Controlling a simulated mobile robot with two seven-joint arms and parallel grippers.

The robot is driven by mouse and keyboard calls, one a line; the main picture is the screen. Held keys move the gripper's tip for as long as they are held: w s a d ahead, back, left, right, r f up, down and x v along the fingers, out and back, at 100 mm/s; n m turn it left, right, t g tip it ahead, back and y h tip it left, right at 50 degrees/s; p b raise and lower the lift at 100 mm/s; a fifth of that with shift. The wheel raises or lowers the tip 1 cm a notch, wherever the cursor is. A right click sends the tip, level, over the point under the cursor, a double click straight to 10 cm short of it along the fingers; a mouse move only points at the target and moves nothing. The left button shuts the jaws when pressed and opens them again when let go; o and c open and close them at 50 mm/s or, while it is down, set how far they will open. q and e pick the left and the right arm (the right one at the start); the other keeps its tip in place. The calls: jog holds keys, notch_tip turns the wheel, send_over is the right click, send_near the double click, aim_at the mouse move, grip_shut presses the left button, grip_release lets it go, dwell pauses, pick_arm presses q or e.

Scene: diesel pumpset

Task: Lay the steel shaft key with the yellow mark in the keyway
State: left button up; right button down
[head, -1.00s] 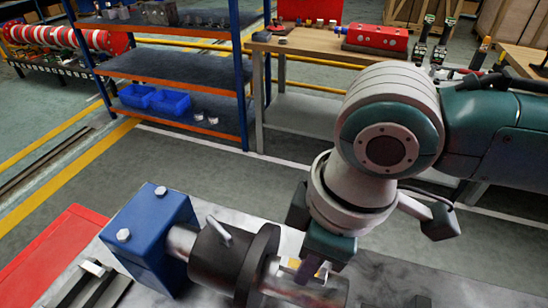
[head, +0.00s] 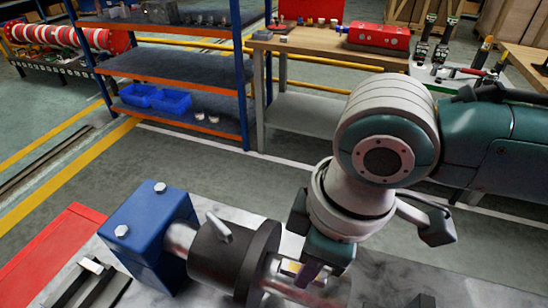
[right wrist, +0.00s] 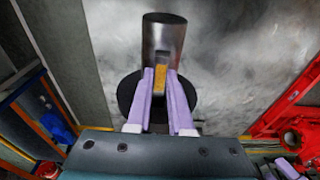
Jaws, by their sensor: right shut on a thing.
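The steel shaft (head: 285,290) runs from the blue bearing block (head: 150,235) through a dark collar (head: 238,258) at the bottom of the head view. The shaft (right wrist: 163,38) also shows in the right wrist view, its free end at the top. My right gripper (head: 308,272) is over the shaft beside the collar. In the right wrist view its lavender fingers (right wrist: 160,85) are shut on the key with the yellow mark (right wrist: 160,77), right at the shaft. My left gripper is not in view.
A red surface (head: 45,255) lies at the left of the pale bench top (head: 385,285). A blue-framed shelf (head: 170,65) and a wooden workbench (head: 320,50) with a red toolbox (head: 378,35) stand behind. The floor between is clear.

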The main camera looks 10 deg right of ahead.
jog(key=c, duration=0.7)
grip_release()
jog(key=shift+c, duration=0.2)
notch_tip(320, 180, up, 10)
jog(key=d+p, duration=0.1)
jog(key=shift+s, duration=0.4)
jog(key=shift+d+f, duration=0.1)
